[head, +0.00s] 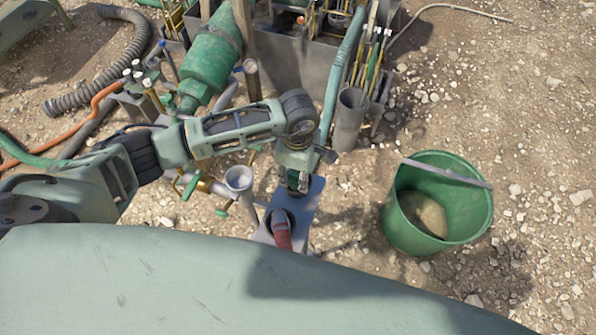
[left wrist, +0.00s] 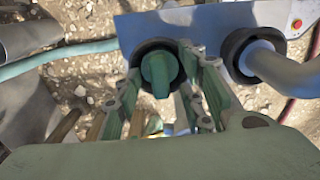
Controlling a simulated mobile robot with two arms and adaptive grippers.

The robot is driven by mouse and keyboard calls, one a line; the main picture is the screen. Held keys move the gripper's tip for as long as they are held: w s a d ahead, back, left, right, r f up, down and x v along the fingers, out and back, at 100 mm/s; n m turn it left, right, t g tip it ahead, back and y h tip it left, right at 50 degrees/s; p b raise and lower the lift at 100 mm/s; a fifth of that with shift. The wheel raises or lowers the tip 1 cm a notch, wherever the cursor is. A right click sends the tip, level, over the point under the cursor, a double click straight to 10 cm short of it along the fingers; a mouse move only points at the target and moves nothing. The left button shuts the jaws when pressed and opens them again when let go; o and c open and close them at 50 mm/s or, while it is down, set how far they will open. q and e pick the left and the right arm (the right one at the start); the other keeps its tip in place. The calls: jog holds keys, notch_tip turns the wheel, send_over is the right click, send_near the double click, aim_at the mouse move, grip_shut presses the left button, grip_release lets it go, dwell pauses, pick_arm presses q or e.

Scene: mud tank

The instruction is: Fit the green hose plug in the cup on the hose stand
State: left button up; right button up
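The hose stand is a grey plate (head: 309,196) on the ground below my left arm; it also shows in the left wrist view (left wrist: 206,18). The green hose plug (left wrist: 158,74) shows in the left wrist view within the dark round cup (left wrist: 142,50). How deep it sits I cannot tell. My left gripper (head: 297,186) is over the stand's far end and hides the plug in the head view. In the left wrist view the left gripper (left wrist: 160,88) has its fingers apart, one on each side of the plug. My right gripper is not in view.
A second dark cup (left wrist: 236,50) beside it holds a bent grey pipe (left wrist: 278,64). A red hose (head: 282,236) rises from the stand's near end. A green bucket (head: 462,210) stands right, a funnel-topped pipe (head: 239,178) left. Tank machinery (head: 290,55) stands behind.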

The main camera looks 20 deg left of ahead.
pick_arm(q)
notch_tip(320, 180, up, 12)
dwell(0.4)
dwell(0.5)
